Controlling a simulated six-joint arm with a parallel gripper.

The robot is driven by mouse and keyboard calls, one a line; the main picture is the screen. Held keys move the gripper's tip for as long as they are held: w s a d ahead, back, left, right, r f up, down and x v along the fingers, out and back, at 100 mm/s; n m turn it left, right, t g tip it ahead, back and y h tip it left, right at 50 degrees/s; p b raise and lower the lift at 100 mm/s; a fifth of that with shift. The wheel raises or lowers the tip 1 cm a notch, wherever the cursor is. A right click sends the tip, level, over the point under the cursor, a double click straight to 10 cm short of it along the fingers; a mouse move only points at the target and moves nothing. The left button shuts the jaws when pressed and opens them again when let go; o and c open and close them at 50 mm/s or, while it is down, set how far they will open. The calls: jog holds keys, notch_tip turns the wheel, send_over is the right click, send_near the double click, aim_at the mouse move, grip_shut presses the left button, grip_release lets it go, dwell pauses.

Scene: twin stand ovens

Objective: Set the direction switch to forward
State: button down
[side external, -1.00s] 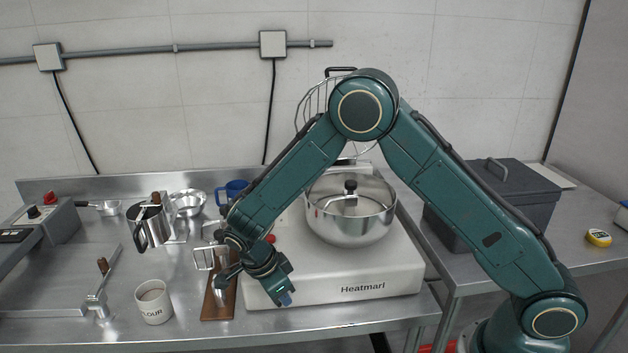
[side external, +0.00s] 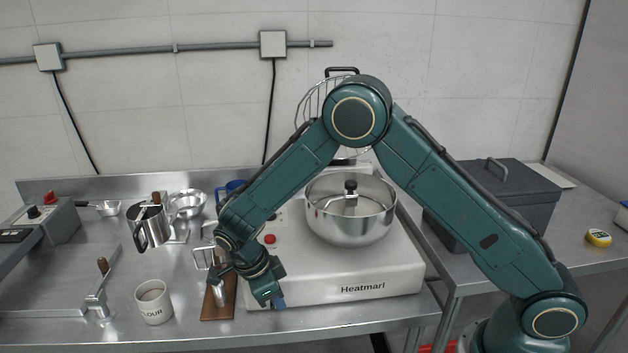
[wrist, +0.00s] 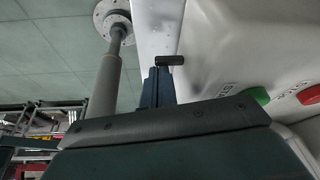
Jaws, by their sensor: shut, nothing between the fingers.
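My gripper (side external: 279,302) points down at the left front corner of the white Heatmarl machine (side external: 375,280) in the side external view. Its blue fingers (wrist: 157,86) are shut and empty in the wrist view. A small black bar-like piece (wrist: 171,60) shows right at the fingertips; it may be the direction switch, but I cannot tell, nor whether the fingers touch it. A green button (wrist: 255,95) and a red button (wrist: 312,94) sit on the white housing to the right. No switch setting is readable, and in the side external view my arm hides part of the machine.
A steel pot (side external: 350,220) stands on the machine. A wooden board (side external: 217,305) with a metal piece lies just left of my gripper, and a flour mug (side external: 153,302) is farther left. The table's front edge (side external: 330,327) is close below.

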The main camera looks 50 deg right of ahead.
jog(key=shift+w+a, duration=0.2)
jog(key=shift+a, duration=0.3)
jog(key=shift+s+a, duration=0.1)
jog(key=shift+a, duration=0.55)
jog(key=shift+r, duration=0.15)
jog(key=w+d+v, duration=0.1)
jog(key=v, duration=0.8)
jog(key=shift+w+d+r, duration=0.25)
jog(key=shift+w+r, duration=0.05)
jog(key=shift+r, duration=0.05)
dwell(0.4)
